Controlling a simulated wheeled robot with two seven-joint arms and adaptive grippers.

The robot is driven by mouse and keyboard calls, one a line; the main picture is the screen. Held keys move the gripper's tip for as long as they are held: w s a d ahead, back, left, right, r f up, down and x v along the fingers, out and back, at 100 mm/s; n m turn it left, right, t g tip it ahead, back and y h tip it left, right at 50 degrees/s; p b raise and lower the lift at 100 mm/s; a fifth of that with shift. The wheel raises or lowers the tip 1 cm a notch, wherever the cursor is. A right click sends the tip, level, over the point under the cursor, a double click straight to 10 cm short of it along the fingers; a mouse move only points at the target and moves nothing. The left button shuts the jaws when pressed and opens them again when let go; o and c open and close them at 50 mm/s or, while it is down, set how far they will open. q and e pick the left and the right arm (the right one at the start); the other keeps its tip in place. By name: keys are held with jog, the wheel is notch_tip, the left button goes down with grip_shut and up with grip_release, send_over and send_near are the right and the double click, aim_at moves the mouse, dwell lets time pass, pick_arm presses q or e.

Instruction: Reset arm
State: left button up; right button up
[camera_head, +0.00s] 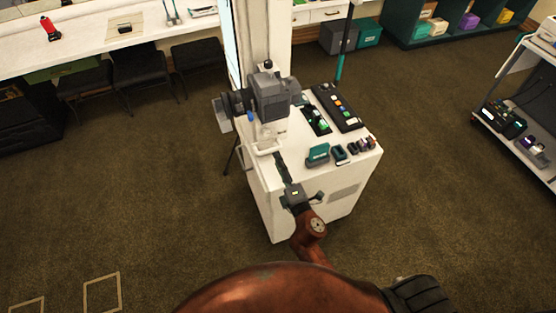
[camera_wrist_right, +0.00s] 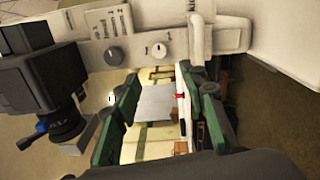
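My right arm (camera_head: 312,228), copper-coloured, reaches up from the bottom of the head view to the front edge of a white cabinet (camera_head: 290,215). My right gripper (camera_head: 284,170), dark in the head view, is over the cabinet's near left part. In the right wrist view its two green fingers (camera_wrist_right: 162,88) stand wide apart, with no object held between them. A white panel with knobs (camera_wrist_right: 130,50) lies just beyond the fingertips; I cannot tell whether they touch it. My left gripper is not in view.
A grey camera (camera_head: 270,95) stands on the cabinet, and shows dark at the left in the wrist view (camera_wrist_right: 30,75). A button panel (camera_head: 338,108) and small teal items (camera_head: 318,154) are on the top. A shelf cart (camera_head: 520,130) is at right. Carpet (camera_head: 130,190) is clear at left.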

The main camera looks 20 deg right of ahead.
dwell(0.3)
jog(key=s+d+f+m+g+h, duration=0.3)
jog(key=s+d+f+m, duration=0.25)
jog(key=d, duration=0.25)
jog(key=s+d+f+m+g+h, duration=0.2)
jog(key=s+d+f+m+g, duration=0.25)
jog(key=d+m, duration=0.3)
jog(key=s+f+m+g+y, duration=0.25)
jog(key=s+f+g, duration=0.2)
jog(key=s, duration=0.65)
jog(key=s+f+m+g+y, duration=0.1)
jog(key=s+f+m+g, duration=0.4)
jog(key=s, duration=0.7)
notch_tip(320, 180, down, 30)
jog(key=s+a+n, duration=0.1)
jog(key=s+a, duration=0.1)
jog(key=s, duration=0.1)
jog(key=s+f, duration=1.7)
jog(key=s, duration=0.2)
jog(key=shift+f+n+g+y, duration=0.2)
jog(key=shift+n+g+y, duration=0.15)
jog(key=shift+n, duration=0.1)
